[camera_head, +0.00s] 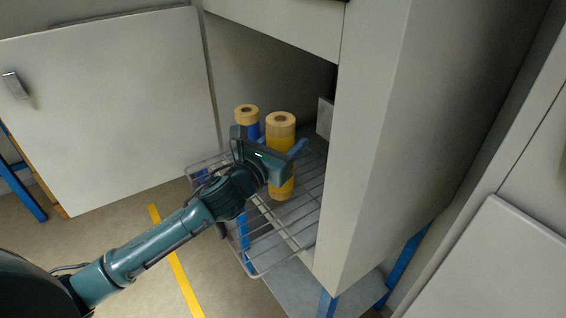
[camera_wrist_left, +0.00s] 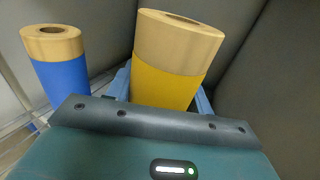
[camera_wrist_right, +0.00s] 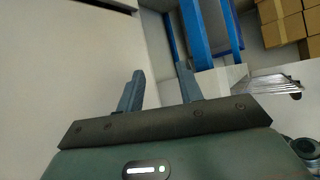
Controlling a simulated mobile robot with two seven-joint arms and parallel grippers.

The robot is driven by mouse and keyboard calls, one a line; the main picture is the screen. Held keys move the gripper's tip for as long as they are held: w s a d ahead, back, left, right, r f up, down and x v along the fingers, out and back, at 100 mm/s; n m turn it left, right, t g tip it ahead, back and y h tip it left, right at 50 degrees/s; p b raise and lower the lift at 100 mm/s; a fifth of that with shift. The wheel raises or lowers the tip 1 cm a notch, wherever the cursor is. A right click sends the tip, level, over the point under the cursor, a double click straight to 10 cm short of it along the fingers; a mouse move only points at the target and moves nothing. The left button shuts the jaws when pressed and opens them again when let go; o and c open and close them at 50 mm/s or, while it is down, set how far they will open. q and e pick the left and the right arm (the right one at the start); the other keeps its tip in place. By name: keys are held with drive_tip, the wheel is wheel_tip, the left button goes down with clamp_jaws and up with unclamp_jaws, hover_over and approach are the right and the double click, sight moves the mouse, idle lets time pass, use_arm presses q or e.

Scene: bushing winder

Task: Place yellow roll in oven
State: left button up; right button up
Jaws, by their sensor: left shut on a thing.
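The yellow roll (camera_head: 281,134) has a tan top with a dark centre hole and stands upright on the oven's wire rack (camera_head: 262,262). It also shows in the left wrist view (camera_wrist_left: 172,88). My left gripper (camera_head: 291,158) is shut on the yellow roll around its middle, with blue fingers on both sides of it. The oven (camera_head: 366,150) is a grey cabinet with its door (camera_head: 110,105) swung open to the left. My right gripper (camera_wrist_right: 158,88) shows only in its own wrist view; its two fingers are apart with nothing between them.
A blue roll (camera_head: 247,116) with a tan top stands on the rack just left of the yellow roll, also in the left wrist view (camera_wrist_left: 62,78). The oven's right wall is close to the yellow roll. Cardboard boxes (camera_wrist_right: 283,22) show in the right wrist view.

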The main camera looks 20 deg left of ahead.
use_arm(q)
drive_tip(key=shift+f, duration=0.65)
wheel_tip(320, 180, down, 2)
drive_tip(key=shift+f+b, duration=0.25)
drive_tip(key=shift+b, duration=0.05)
drive_tip(key=shift+f, duration=0.2)
use_arm(e)
drive_tip(key=shift+w+r, duration=0.25)
drive_tip(key=shift+w, duration=0.1)
use_arm(q)
drive_tip(key=o, duration=1.2)
drive_tip(key=shift+f, duration=0.15)
